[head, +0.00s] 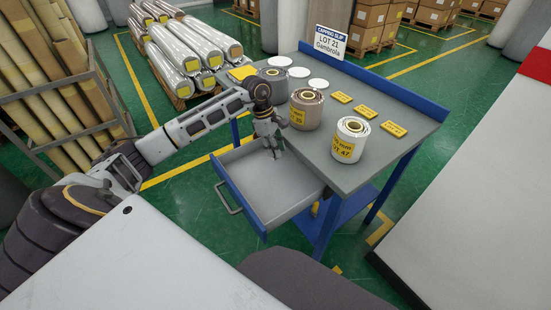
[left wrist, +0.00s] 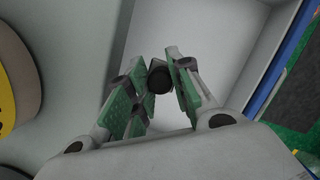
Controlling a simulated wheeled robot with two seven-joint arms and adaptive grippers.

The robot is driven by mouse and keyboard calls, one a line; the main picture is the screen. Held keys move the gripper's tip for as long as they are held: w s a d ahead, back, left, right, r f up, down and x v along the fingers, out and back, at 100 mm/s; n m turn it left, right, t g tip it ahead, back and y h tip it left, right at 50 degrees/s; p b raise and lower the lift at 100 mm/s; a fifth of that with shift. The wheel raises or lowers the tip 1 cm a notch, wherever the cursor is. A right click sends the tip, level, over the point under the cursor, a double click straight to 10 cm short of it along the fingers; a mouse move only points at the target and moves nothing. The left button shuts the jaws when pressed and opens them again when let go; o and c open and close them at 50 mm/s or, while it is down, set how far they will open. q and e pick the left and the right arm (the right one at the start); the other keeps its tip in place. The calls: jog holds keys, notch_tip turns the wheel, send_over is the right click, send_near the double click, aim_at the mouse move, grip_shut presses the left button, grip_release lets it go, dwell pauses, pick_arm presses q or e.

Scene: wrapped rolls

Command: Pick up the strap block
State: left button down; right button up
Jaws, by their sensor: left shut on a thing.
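My left gripper (head: 275,148) reaches down over the open drawer (head: 285,205) of the workbench. In the left wrist view its green-padded fingers (left wrist: 158,90) are closed around a small dark, rounded piece (left wrist: 158,78), which I take to be the strap block. Only its dark end shows between the fingers; the rest is hidden. In the head view the gripper hides it. The pale drawer floor (left wrist: 215,40) lies behind the fingers and looks bare. My right gripper is not in view.
The grey bench top (head: 390,95) beside the drawer holds wrapped rolls (head: 306,108) (head: 350,138), white discs (head: 299,72), yellow cards (head: 365,112) and a sign (head: 330,42). Foil-wrapped rolls (head: 185,50) lie on a pallet behind. The drawer's front wall and handle (head: 226,198) stick out over green floor.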

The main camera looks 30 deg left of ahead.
pick_arm(q)
jog(key=shift+r, duration=2.85)
